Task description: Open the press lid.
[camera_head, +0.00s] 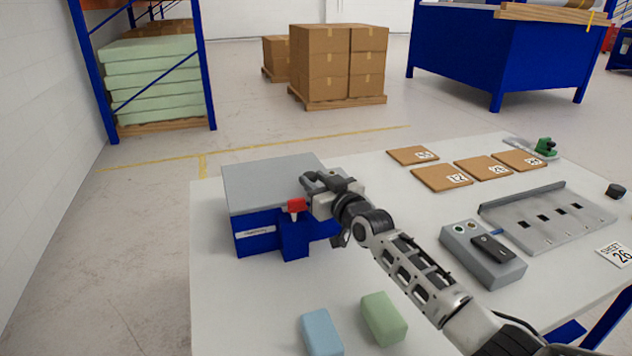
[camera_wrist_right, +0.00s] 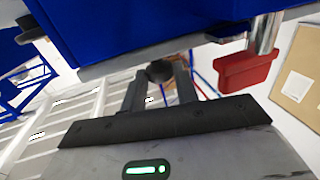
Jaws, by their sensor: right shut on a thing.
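The press (camera_head: 255,238) stands on the near left of the table, with a blue body and a flat grey lid (camera_head: 268,180) lying down over it. A red latch piece (camera_head: 296,205) sits on its front; it also shows in the right wrist view (camera_wrist_right: 245,70). My right gripper (camera_head: 318,186) is at the lid's right front edge. In the right wrist view its fingers (camera_wrist_right: 160,85) are shut on a dark round knob (camera_wrist_right: 158,70) beside the lid edge. The gripper hides part of that edge in the head view. My left gripper is not in view.
A blue foam block (camera_head: 322,332) and a green one (camera_head: 384,318) lie at the table's front. A grey control box (camera_head: 482,254) and a slotted metal rack (camera_head: 550,220) stand to the right. Brown numbered sheets (camera_head: 442,178) lie behind. The table's left edge is close to the press.

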